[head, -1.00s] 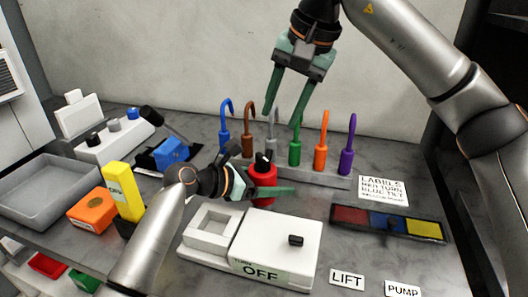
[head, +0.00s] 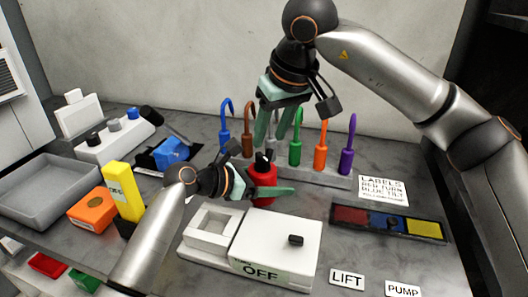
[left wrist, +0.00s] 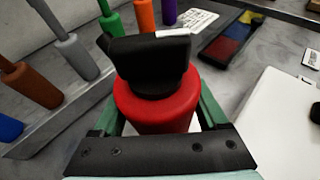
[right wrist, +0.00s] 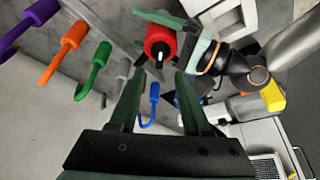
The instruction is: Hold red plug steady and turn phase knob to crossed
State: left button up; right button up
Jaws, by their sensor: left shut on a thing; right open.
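The red plug (head: 263,176) stands upright on the grey table behind the white OFF box. It carries a black knob (left wrist: 150,62) with a white mark on one end, taken to be the phase knob. My left gripper (head: 268,189) is shut around the plug's sides, one green finger on each side in the left wrist view. My right gripper (head: 270,143) is open and empty, pointing down above and behind the plug. In the right wrist view the plug (right wrist: 160,42) lies beyond the fingertips, apart from them. I cannot read any setting marks by the knob.
A rack of coloured hooked tools (head: 320,150) stands just behind the plug, close to my right fingers. The white OFF box (head: 270,240) is in front. A yellow block (head: 122,190) and an orange block (head: 92,212) sit left. A colour-panel strip (head: 390,221) lies right.

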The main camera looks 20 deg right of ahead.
aim_at(263, 156)
jog(key=x, duration=0.6)
jog(key=shift+w+f, duration=0.2)
grip_shut()
dwell(0.4)
